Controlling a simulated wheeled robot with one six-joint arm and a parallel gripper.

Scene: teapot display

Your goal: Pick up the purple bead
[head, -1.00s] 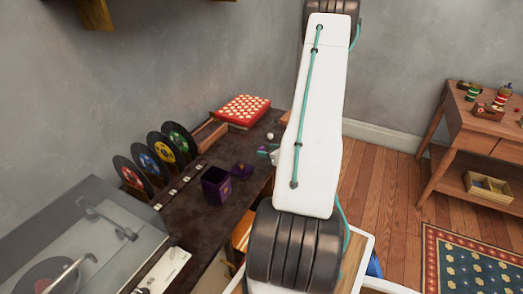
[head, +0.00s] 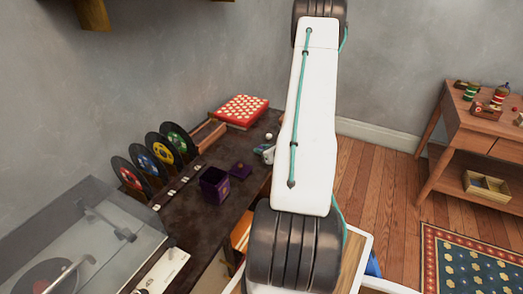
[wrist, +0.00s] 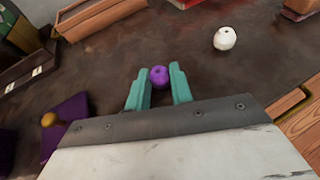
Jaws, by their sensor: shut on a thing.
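The purple bead (wrist: 159,76) is small and round with a hole in its top. In the wrist view it sits between the two teal fingertips of my gripper (wrist: 158,86), which is shut on it. I cannot tell whether the bead still touches the dark table (wrist: 110,75). In the head view my arm hides the bead, and only a little of my gripper (head: 267,152) shows beside the arm.
A white bead (wrist: 225,38) stands to the right of the gripper. A purple lid with a gold knob (wrist: 50,119) lies at left. In the head view an open purple box (head: 214,186), records (head: 165,152) and a red checkered box (head: 241,111) stand on the table.

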